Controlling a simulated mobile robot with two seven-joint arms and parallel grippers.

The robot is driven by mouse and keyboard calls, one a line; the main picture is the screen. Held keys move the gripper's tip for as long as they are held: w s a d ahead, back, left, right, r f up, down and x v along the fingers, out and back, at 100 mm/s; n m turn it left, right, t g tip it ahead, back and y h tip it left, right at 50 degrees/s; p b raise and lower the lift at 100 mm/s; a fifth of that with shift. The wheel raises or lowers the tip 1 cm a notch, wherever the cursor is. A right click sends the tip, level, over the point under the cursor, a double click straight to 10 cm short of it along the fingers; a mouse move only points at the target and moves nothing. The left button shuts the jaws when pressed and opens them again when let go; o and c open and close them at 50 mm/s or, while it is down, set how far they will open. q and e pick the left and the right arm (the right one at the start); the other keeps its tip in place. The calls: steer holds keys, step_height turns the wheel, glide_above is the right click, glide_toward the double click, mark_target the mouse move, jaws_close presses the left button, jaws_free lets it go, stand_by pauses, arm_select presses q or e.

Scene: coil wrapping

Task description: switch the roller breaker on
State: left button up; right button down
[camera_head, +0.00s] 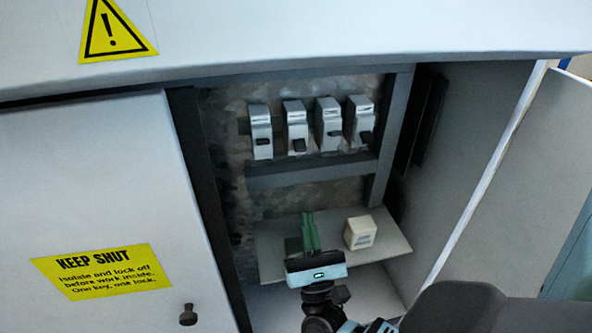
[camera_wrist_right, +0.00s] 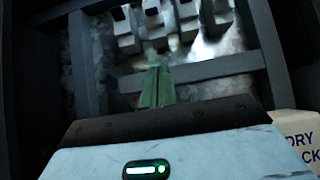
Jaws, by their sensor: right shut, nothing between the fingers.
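A row of several pale grey breakers (camera_head: 297,125) with dark toggles is mounted inside the open cabinet. Their labels are too small to read, so I cannot tell which one is the roller breaker. The second toggle from the left sits low on its breaker. My right gripper (camera_head: 310,230) is shut and empty, its green fingers pointing up, below the row and apart from it. In the right wrist view the green fingers (camera_wrist_right: 157,87) are together, with the breakers (camera_wrist_right: 157,22) beyond them, partly cut off at the top. My left gripper is not in view.
A grey crossbar (camera_head: 310,173) runs below the breakers. A small cream box (camera_head: 360,232) stands on a shelf (camera_head: 392,240) right of my gripper. A closed panel with a yellow KEEP SHUT sign (camera_head: 103,270) is at left; an open door (camera_head: 530,180) is at right.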

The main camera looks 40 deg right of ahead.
mark_target(300, 145)
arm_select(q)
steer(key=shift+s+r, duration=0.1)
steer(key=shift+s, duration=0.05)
arm_select(e)
steer(key=shift+r, duration=0.1)
steer(key=shift+w+d+r, duration=0.1)
steer(key=shift+w+r, duration=0.1)
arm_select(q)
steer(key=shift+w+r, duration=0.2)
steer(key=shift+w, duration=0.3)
arm_select(e)
steer(key=w+d+r, duration=0.2)
steer(key=w+r, duration=0.2)
steer(key=r, duration=0.5)
steer(key=shift+w+d+r, duration=0.15)
steer(key=shift+d+r, duration=0.15)
steer(key=shift+r, duration=0.1)
arm_select(q)
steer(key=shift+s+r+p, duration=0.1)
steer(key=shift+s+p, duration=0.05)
steer(key=shift+p, duration=0.2)
